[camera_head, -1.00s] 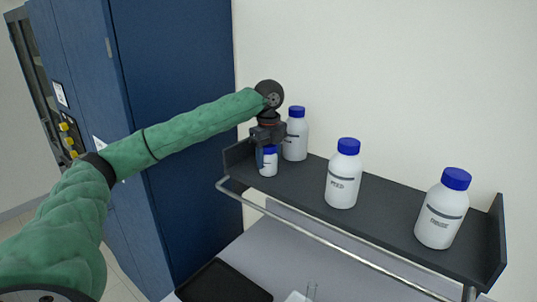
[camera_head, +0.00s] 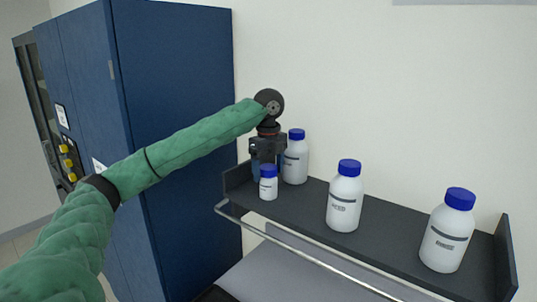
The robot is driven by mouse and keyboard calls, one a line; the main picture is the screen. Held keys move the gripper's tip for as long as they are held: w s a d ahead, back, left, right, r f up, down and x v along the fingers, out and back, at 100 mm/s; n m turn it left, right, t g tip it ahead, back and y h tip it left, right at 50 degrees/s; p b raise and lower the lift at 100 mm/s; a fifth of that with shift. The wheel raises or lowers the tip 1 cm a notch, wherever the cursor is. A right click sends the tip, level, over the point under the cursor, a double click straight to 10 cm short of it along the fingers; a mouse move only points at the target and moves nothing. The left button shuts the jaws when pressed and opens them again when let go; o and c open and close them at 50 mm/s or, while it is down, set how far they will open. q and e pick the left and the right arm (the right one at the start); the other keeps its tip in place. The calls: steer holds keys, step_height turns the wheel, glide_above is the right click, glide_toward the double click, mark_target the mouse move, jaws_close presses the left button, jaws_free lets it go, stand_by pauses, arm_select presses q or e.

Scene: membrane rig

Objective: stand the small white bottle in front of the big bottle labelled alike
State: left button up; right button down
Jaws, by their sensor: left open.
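The small white bottle (camera_head: 268,187) with a blue cap stands upright on the dark shelf (camera_head: 393,228) near its left end. A big white bottle (camera_head: 295,163) with a blue cap stands just behind it, to the right. A second big bottle (camera_head: 344,200) stands mid-shelf and a third (camera_head: 446,237) near the right end. The big bottles carry dark label text too small to read surely. My left gripper (camera_head: 261,170) is open, pointing down just behind the small bottle's cap, its fingers partly hidden by the bottle. My right gripper is out of view.
A rail (camera_head: 300,255) runs along the shelf's front, and raised end panels close both sides. A blue cabinet (camera_head: 185,120) stands at the left. Shelf room lies free between the big bottles. A grey surface (camera_head: 258,272) lies below.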

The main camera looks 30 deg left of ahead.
arm_select(q)
step_height(320, 180, up, 4)
steer(key=shift+r+b, duration=0.25)
steer(key=shift+b, duration=0.1)
step_height(320, 180, up, 2)
steer(key=shift+r, duration=0.9)
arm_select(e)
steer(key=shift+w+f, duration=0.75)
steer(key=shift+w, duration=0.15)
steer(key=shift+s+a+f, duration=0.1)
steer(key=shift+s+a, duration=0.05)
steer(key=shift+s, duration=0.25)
